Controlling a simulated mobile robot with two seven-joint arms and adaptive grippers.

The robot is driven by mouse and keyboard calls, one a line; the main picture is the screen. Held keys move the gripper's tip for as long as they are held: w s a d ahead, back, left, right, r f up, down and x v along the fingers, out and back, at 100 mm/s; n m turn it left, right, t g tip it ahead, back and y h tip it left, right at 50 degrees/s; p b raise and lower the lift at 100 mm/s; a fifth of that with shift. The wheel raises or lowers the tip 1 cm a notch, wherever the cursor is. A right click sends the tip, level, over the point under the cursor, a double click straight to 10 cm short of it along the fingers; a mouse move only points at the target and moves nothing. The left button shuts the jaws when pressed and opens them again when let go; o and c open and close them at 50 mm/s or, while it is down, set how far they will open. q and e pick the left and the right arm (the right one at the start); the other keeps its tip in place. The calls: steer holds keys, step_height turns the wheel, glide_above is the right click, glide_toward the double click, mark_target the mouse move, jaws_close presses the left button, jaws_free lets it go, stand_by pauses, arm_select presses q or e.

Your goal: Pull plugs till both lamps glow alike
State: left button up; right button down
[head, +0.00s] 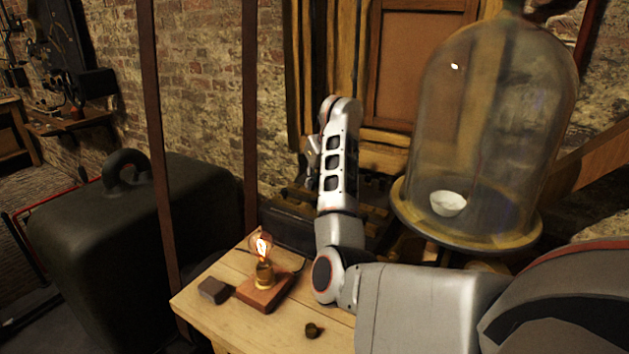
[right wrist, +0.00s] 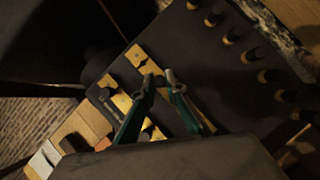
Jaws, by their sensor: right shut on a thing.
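One lit lamp (head: 262,246) glows orange on a reddish wooden base on the light wood table; I see no second lamp. A small dark, plug-like knob (head: 313,330) lies loose near the table's front. My right arm reaches past the lamp to the dark box behind; its fingertips are hidden in the head view. In the right wrist view my right gripper (right wrist: 160,80) is shut over brass blocks (right wrist: 143,60) on the dark panel. It grips a small thing, probably a plug, too dark to make out. My left gripper is not in view.
A glass bell jar (head: 490,130) with a white cup stands at the right. A dark block (head: 214,290) sits beside the lamp base. A large black weight (head: 130,230) stands left. Several dark-tipped studs (right wrist: 248,55) line the panel in the right wrist view.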

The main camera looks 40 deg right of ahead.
steer(key=shift+f, duration=0.1)
steer(key=c, duration=2)
jaws_free()
steer(key=shift+o, duration=0.2)
steer(key=v, duration=1.2)
